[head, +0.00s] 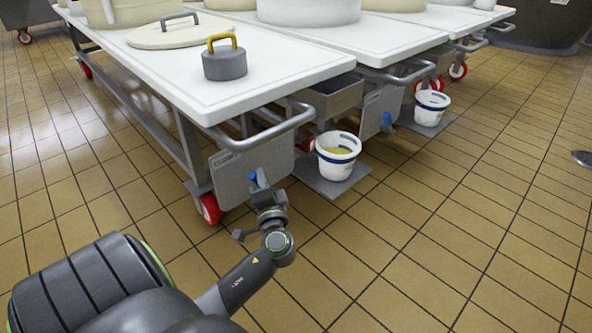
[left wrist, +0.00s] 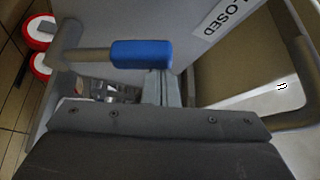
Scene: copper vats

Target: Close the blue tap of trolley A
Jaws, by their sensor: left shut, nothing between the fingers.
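The blue tap (head: 253,178) is on the grey plate (head: 232,177) at the end of the nearest trolley; the plate's small label is too small to read in the head view. In the left wrist view the tap's blue handle (left wrist: 141,53) lies level across the picture on a grey stem. A label ending in "LOSED" (left wrist: 222,18) is to its right. My left gripper (head: 262,186) is at the tap, shut and empty. In the left wrist view its fingers (left wrist: 162,88) are just below the handle; I cannot tell whether they touch it. My right gripper is out of view.
The white trolley top (head: 290,68) carries a grey weight with a yellow handle (head: 225,60). A white bucket with yellowish contents (head: 337,157) stands on a floor plate to the right. Another trolley with a blue tap (head: 387,118) is beyond. The front right floor is clear.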

